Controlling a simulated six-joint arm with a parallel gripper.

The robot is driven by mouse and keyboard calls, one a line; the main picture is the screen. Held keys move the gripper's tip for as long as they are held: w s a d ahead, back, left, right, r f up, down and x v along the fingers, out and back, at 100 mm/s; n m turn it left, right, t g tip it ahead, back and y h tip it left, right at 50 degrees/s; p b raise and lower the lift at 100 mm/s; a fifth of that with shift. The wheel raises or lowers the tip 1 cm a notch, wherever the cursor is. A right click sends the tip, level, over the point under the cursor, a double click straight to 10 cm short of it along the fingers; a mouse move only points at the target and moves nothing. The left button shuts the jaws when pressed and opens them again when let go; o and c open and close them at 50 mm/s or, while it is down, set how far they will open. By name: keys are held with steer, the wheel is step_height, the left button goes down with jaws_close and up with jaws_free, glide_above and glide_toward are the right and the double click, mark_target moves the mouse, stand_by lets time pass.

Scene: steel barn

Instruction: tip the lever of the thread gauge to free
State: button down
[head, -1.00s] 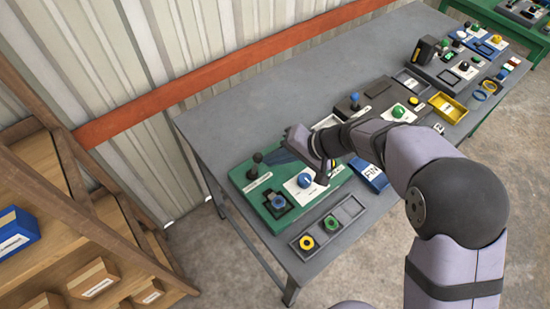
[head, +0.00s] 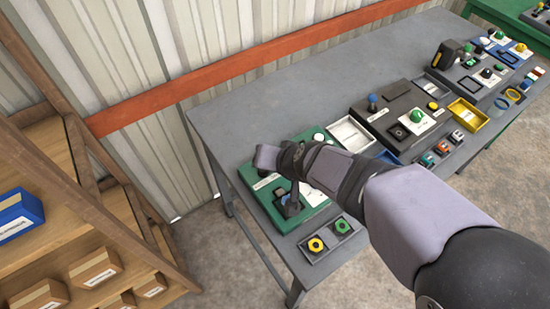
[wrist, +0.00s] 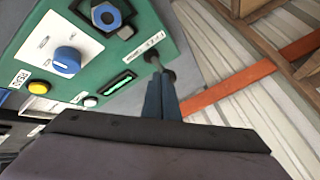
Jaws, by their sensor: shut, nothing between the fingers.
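The green panel (head: 252,186) lies at the near left of the table; it fills the upper left of the wrist view (wrist: 105,62). Its lever (wrist: 151,57) is a thin rod with a dark end, by a white label (wrist: 141,46) too small to read surely. My gripper (wrist: 161,80) is shut and empty, its blue-grey fingertips right at the lever's end and partly covering it. I cannot tell whether they touch. The panel also carries a blue dial (wrist: 67,60), a blue nut (wrist: 107,16) and a lit green window (wrist: 118,83). My arm hides the lever in the head view.
A grey tray (head: 328,250) with yellow and green knobs lies in front of the panel. A dark panel (head: 398,105) and a yellow bin (head: 467,115) stand to the right. Wooden shelves (head: 100,200) rise at left. The table's far left is clear.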

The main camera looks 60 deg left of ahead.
steer(key=shift+s+f, duration=0.1)
steer(key=shift+s, duration=0.45)
steer(key=shift+s, duration=0.15)
steer(key=shift+r+p, duration=0.2)
steer(key=shift+p, duration=0.1)
steer(key=shift+r+p, duration=0.55)
steer(key=shift+r, duration=0.1)
steer(key=d+f+b+v, duration=0.1)
steer(key=v, duration=1.2)
steer(key=shift+w+d+b, duration=0.25)
steer(key=shift+w+b, duration=0.05)
steer(key=shift+w, duration=0.3)
